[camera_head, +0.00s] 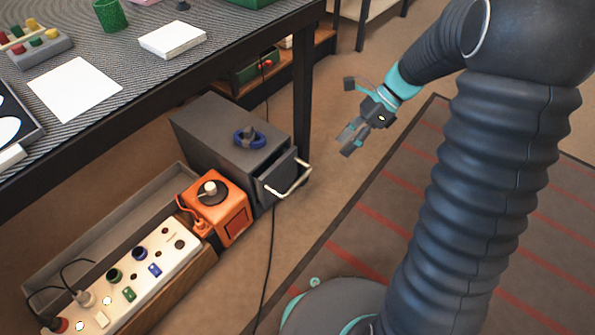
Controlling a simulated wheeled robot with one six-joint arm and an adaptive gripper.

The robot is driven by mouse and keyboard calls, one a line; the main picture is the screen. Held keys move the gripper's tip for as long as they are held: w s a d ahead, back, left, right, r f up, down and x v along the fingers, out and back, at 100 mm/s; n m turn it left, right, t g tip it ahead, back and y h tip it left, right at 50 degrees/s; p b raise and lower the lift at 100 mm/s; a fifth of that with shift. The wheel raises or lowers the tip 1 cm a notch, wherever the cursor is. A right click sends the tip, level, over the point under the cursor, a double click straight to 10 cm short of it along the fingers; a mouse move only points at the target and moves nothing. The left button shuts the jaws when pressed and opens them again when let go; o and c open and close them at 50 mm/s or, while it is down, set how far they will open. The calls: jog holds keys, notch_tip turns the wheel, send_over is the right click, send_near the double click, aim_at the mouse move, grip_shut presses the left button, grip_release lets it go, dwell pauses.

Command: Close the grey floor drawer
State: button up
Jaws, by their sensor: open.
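The grey floor drawer unit (210,125) stands on the floor under the table's right end. Its drawer front (276,181) is pulled out a little from the cabinet, facing right, and a dark gap shows above it. A pale bar handle (292,184) is fixed to the drawer front. My gripper (350,112) is open and empty. It hangs to the right of the handle and farther back in the picture, apart from it. Whether anything lies inside the drawer is hidden.
A blue ring-shaped item (249,138) sits on the cabinet. An orange box (217,207) and a white power strip (140,270) stand to its front left. A black table leg (303,90) rises close behind the drawer. A dark cable runs along the floor. The striped mat (390,195) is clear.

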jog(key=w+f+m+g+y, duration=0.1)
jog(key=w+f+m+y, duration=0.1)
jog(key=w+f+m, duration=0.3)
jog(key=w+f+m+y, duration=0.2)
jog(key=f+m, duration=0.1)
jog(key=f, duration=0.4)
jog(key=m+t+y, duration=0.1)
jog(key=m+y, duration=0.4)
jog(key=m, duration=0.5)
send_near(297, 182)
jog(key=x, duration=0.6)
jog(key=f+p+x, duration=0.1)
jog(key=x, duration=0.3)
grip_shut()
jog(key=shift+w, duration=0.1)
